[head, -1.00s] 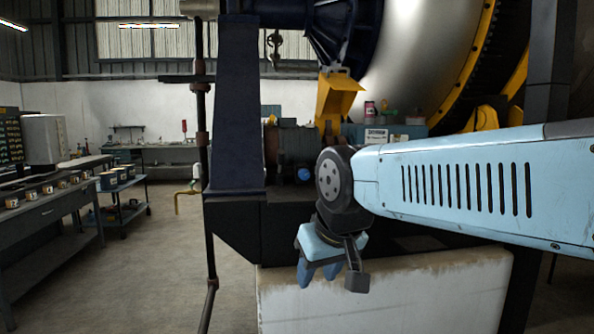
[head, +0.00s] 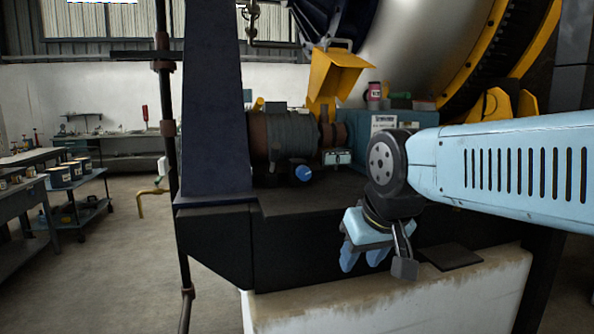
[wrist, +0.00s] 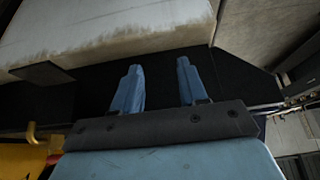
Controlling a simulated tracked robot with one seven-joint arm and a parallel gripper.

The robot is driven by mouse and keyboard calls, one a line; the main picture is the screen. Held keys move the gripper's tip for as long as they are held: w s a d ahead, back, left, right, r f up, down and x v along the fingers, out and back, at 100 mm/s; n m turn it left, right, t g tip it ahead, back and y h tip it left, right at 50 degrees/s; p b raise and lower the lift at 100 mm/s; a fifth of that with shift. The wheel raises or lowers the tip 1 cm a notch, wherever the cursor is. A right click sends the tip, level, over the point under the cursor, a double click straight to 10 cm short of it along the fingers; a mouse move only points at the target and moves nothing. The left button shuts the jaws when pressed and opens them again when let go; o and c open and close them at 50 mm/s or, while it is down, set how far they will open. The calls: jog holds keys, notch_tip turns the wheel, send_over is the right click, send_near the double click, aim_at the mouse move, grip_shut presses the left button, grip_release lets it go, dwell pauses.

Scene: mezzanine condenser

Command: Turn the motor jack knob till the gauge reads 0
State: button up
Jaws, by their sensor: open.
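A blue round knob (head: 303,173) sticks out low at the front of a rusty grey motor (head: 283,140) on the dark machine base. I take it for the motor jack knob. A small pale box (head: 336,158) beside it may be the gauge; no reading can be made out. My gripper (head: 362,261) hangs pointing down in front of the base, right of and below the knob, apart from it. In the wrist view my gripper (wrist: 158,68) has its two blue fingers apart with nothing between them. Neither knob nor motor can be made out there.
A dark upright column (head: 213,110) and a thin vertical pipe (head: 170,130) stand left of the motor. A yellow bracket (head: 335,75) hangs above it. A pale concrete plinth (head: 390,300) lies below. Open floor is at the left, before a trolley (head: 75,200).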

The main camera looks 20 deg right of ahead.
jog(key=shift+o, duration=1.2)
jog(key=shift+w+r, duration=0.2)
jog(key=shift+o, duration=1.3)
jog(key=w+r, duration=0.4)
jog(key=shift+w+d+r, duration=0.4)
jog(key=shift+d, duration=0.05)
jog(key=g, duration=0.1)
send_near(305, 167)
jog(key=x, duration=1)
jog(key=shift+f, duration=0.4)
jog(key=c, duration=1.1)
jog(key=shift+o, duration=0.2)
